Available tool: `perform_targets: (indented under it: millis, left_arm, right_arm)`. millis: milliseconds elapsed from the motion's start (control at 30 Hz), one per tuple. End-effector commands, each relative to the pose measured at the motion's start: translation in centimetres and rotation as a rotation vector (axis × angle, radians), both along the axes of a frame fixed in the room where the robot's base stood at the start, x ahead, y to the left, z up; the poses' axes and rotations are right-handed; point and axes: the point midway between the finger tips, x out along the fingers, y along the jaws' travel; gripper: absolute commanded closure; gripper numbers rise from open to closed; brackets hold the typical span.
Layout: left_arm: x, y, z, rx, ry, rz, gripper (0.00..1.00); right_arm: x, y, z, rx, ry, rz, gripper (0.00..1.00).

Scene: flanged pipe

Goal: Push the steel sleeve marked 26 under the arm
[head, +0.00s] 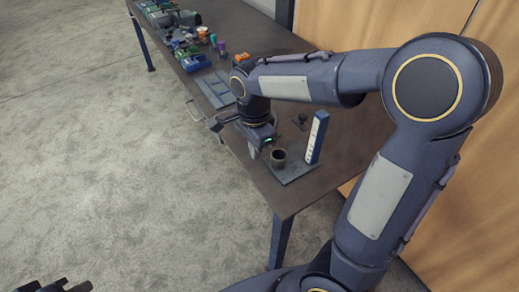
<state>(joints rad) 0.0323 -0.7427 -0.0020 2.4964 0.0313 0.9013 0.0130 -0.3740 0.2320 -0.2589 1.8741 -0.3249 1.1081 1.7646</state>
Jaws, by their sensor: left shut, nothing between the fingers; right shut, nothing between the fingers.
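A short dark hollow cylinder (278,157), open at the top, stands upright on a grey base plate (296,171) near the table's front end. It may be the steel sleeve, but I cannot read any number on it. A blue and white upright post (317,138) with small marks rises from the plate behind it, to the right. My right gripper (254,153) is shut and empty, pointing down just left of the cylinder; whether it touches is unclear. My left gripper (62,286) is shut and empty at the bottom left edge, over the floor, partly cut off.
The dark table (286,198) runs away to the upper left. A small dark knobbed object (300,121) stands behind the cylinder. A flat grey tray (215,89) and several coloured bins and small items lie farther back. Wooden panels (350,22) stand behind the table. Open floor lies left.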

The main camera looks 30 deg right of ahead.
Motion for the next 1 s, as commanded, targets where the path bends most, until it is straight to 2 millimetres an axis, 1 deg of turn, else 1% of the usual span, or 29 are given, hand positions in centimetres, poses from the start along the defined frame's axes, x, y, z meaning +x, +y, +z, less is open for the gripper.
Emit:
perform_targets:
  millis: [33,200,367,433,500,600,767,1000]
  left_arm:
    - [0.0,0.0,-0.1,0.000,0.000,0.000,1.00]
    - [0.0,0.0,-0.4,0.000,0.000,0.000,1.00]
    - [0.0,0.0,-0.5,0.000,0.000,0.000,1.00]
    - [0.0,0.0,0.0,0.000,0.000,0.000,1.00]
    - [0.0,0.0,0.1,0.000,0.000,0.000,1.00]
    - [0.0,0.0,0.3,0.000,0.000,0.000,1.00]
    - [0.0,0.0,0.4,0.000,0.000,0.000,1.00]
    - [0.0,0.0,0.3,0.000,0.000,0.000,1.00]
  right_arm:
    - [-0.1,-0.1,-1.2,-0.001,0.006,0.000,1.00]
    - [-0.2,-0.1,-4.9,-0.002,0.008,0.000,1.00]
    - [-0.2,-0.1,-8.2,0.000,0.006,0.001,1.00]
    - [0.1,-1.4,-7.7,0.001,0.000,-0.005,1.00]
    - [0.1,-2.4,-7.7,0.001,0.000,-0.003,1.00]
    - [0.2,-3.3,-7.8,0.001,0.000,-0.001,1.00]
    - [0.3,-4.0,-7.8,0.001,0.000,0.002,1.00]
    - [0.3,-4.0,-7.8,0.001,0.000,0.003,1.00]
